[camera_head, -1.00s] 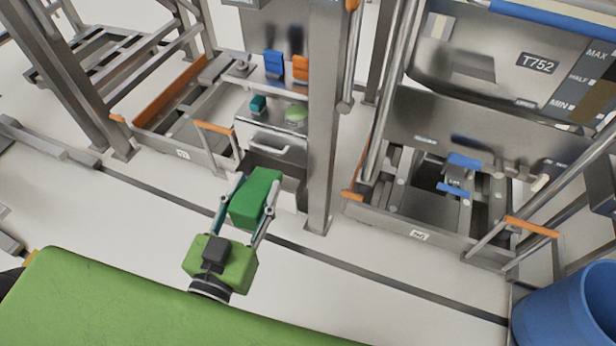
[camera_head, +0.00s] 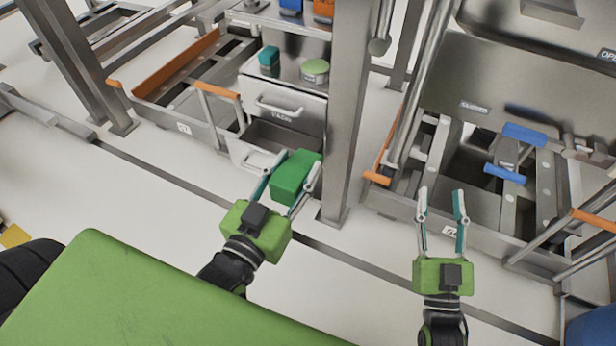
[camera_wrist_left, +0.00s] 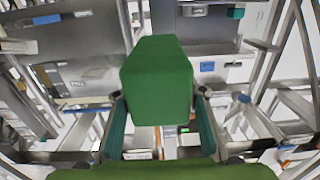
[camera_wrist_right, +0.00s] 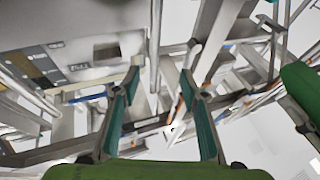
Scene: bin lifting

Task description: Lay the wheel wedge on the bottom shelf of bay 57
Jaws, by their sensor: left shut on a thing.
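The wheel wedge is a green block (camera_head: 294,176). My left gripper (camera_head: 291,186) is shut on it and holds it in the air in front of the drawer unit between the bays. The wedge also fills the middle of the left wrist view (camera_wrist_left: 157,80), between the two fingers. My right gripper (camera_head: 441,192) is open and empty, in front of the right bay's low frame. Its parted fingers also show in the right wrist view (camera_wrist_right: 160,85). The bay numbers are too small to read, so I cannot tell which is bay 57.
A steel drawer unit (camera_head: 284,105) has an open lower drawer, with a teal block (camera_head: 269,56) and a green round item (camera_head: 315,70) above. A steel post (camera_head: 347,120) stands right of the wedge. Low frames with orange-tipped bars flank it. A blue bin (camera_head: 590,328) is at lower right.

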